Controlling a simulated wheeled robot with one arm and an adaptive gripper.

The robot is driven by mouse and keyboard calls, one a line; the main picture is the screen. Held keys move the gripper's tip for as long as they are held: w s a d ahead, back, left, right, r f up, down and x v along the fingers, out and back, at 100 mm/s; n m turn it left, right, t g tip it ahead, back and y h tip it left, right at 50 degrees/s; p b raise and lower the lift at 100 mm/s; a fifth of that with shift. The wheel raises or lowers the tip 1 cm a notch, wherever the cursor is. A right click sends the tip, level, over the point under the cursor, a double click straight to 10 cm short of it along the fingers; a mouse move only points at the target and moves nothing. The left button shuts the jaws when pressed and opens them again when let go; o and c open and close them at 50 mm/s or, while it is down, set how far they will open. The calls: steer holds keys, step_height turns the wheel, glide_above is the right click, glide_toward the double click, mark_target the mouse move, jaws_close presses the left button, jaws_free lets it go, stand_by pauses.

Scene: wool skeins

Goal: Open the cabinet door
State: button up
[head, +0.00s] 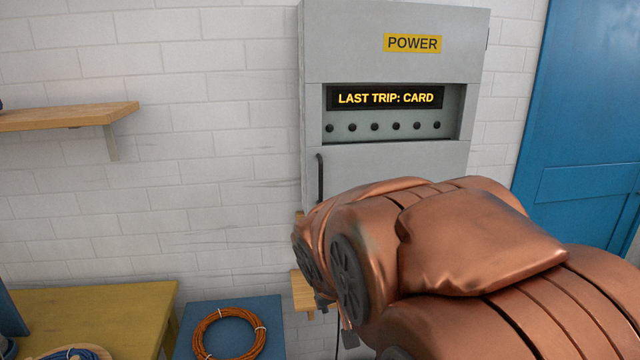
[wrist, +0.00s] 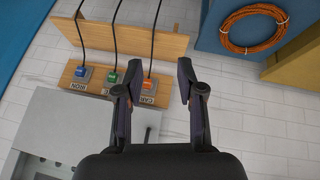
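The grey cabinet (head: 385,45) hangs on the white brick wall, with a yellow POWER label and a display reading "LAST TRIP: CARD". Its lower door (head: 385,160) looks shut and flush; my copper-coloured arm hides its lower part. A dark vertical handle (head: 320,178) is on the door's left side. The cabinet also shows at the lower left of the wrist view (wrist: 55,120). My gripper (wrist: 156,75) is open and empty there, its fingers apart. A dark bar that may be the handle (wrist: 147,134) shows between the fingers, near the palm.
In the wrist view, a wooden strip (wrist: 72,72) holds blue, green and orange plugs with black cords, close to my fingers. An orange cable coil (head: 229,334) lies on a blue surface. A wooden shelf (head: 65,116) is left; a blue door (head: 585,110) is right.

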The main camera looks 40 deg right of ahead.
steer(key=w+d+r+t+h, duration=0.2)
steer(key=w+d+r, duration=0.2)
steer(key=w+d, duration=0.2)
steer(key=w+d+r+t+h, duration=0.1)
steer(key=w+d+r+t, duration=0.25)
steer(key=w+d, duration=0.3)
steer(key=n+t+y+b, duration=0.3)
steer(key=n+t+y, duration=0.2)
steer(key=t+y, duration=0.35)
glide_toward(321, 181)
steer(key=w, duration=0.3)
steer(key=shift+n+g+y, duration=0.3)
steer(key=shift+g+y, duration=0.1)
steer(key=shift+y, duration=0.25)
steer(key=shift+w+a+r+p, duration=0.1)
steer(key=shift+w+p, duration=0.25)
steer(key=shift+w, duration=1.5)
steer(key=shift+w+a+r+p, duration=0.1)
steer(key=shift+w+p, duration=0.25)
steer(key=shift+w, duration=1.55)
jaws_close()
